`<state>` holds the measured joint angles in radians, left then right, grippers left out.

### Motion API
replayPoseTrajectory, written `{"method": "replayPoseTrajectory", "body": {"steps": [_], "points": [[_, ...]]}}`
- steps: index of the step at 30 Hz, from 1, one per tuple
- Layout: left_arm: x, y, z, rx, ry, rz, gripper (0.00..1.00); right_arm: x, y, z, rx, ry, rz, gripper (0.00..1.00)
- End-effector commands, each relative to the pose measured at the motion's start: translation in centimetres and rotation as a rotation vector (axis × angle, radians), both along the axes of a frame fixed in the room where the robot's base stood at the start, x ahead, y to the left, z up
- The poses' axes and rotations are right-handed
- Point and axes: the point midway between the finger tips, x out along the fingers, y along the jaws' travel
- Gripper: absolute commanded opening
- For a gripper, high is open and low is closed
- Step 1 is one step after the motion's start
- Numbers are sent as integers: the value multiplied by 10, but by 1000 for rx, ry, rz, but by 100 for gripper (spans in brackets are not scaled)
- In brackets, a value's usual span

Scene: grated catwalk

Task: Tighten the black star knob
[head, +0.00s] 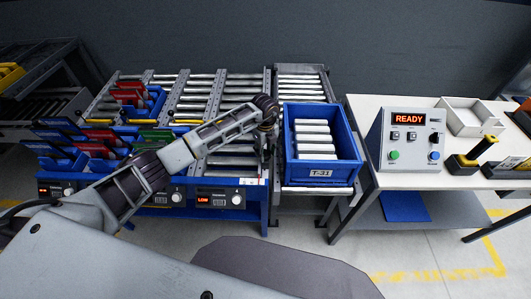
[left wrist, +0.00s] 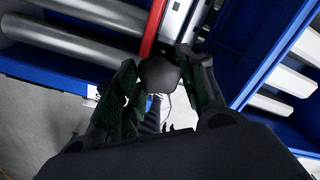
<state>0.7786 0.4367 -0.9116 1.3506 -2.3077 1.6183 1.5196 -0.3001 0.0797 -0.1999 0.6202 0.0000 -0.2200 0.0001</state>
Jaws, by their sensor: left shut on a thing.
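The black star knob (left wrist: 160,75) shows in the left wrist view as a dark, faceted knob between the two fingers. My left gripper (left wrist: 164,88) is shut on it, with one finger on each side. In the head view my left gripper (head: 263,165) points down at the right end of the roller rack, just left of the blue tote. The knob cannot be made out there behind the gripper and wrist. My right gripper is in neither view.
The blue tote (head: 320,175) labelled T-31, holding pale bars, stands close to the right of my left gripper. A control box (head: 408,142) reading READY and a white tray (head: 470,117) are on the right table. Blue and red bins (head: 75,140) sit at left.

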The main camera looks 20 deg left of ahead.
Motion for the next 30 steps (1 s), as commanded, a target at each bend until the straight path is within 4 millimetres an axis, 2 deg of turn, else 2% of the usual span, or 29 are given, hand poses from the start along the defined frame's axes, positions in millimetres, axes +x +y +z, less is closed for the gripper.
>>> {"method": "replayPoseTrajectory", "body": {"steps": [9,23,24,29,30], "points": [[1,0,0,1,-3,-153,16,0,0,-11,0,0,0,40],[1,0,1,-1,-4,-179,16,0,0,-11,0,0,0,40],[1,0,1,-1,-4,-179,41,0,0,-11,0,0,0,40],[1,0,1,-1,-2,-179,62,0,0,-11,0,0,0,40],[1,0,1,-1,-2,-179,63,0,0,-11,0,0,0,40]]}}
